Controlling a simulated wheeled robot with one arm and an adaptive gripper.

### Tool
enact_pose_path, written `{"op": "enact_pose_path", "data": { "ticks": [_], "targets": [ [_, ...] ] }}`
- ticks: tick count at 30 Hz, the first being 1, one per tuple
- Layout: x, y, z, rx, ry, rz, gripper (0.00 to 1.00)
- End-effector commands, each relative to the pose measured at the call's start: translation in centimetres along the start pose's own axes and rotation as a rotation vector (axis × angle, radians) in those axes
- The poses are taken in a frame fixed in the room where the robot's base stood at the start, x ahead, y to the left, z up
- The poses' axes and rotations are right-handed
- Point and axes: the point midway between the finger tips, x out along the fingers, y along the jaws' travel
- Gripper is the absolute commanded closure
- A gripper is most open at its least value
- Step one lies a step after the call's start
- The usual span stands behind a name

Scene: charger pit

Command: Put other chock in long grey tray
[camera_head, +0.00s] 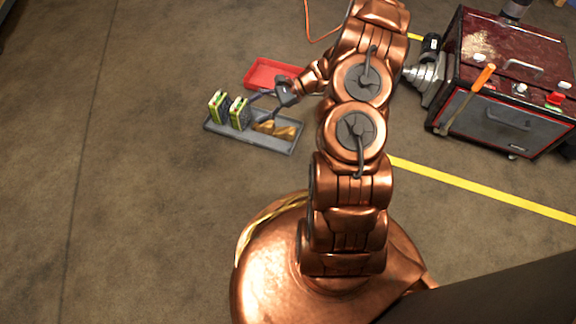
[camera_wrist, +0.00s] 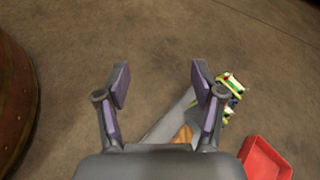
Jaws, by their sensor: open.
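The long grey tray (camera_head: 252,139) lies on the floor left of my arm. At its right end lie golden-brown wedge pieces, which look like chocks (camera_head: 275,129); they sit close together and I cannot clearly separate them. Two green-and-black boxes (camera_head: 218,107) (camera_head: 238,113) stand in its left part. My gripper (camera_head: 259,106) is open and empty, just above the tray near the boxes and chocks. In the wrist view the spread fingers (camera_wrist: 161,84) have bare floor between their tips; part of the tray (camera_wrist: 168,126) and a chock (camera_wrist: 182,135) show behind them, partly hidden by the gripper body.
A red tray (camera_head: 268,73) lies just behind the grey one, and shows in the wrist view (camera_wrist: 264,163). A dark red cabinet (camera_head: 510,90) with tools stands at the right. A yellow floor line (camera_head: 480,190) runs right of my arm. The floor at left is clear.

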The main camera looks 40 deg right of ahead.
Motion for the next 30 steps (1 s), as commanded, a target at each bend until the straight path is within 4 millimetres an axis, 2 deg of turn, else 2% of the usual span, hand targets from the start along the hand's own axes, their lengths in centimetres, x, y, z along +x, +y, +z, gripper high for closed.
{"op": "enact_pose_path", "data": {
  "ticks": [1, 3, 11, 15, 24, 30],
  "targets": [
    [0.5, 0.1, 2.0, -0.043, 0.001, 0.04, 0.32],
    [1.2, 0.5, 4.4, -0.096, 0.005, 0.096, 0.32],
    [2.9, 3.6, 12.2, -0.29, 0.025, 0.306, 0.32],
    [3.2, 5.9, 15.8, -0.392, 0.039, 0.416, 0.32],
    [2.8, 11.4, 21.9, -0.611, 0.09, 0.647, 0.32],
    [1.5, 15.3, 24.7, -0.753, 0.135, 0.794, 0.32]
  ]
}}
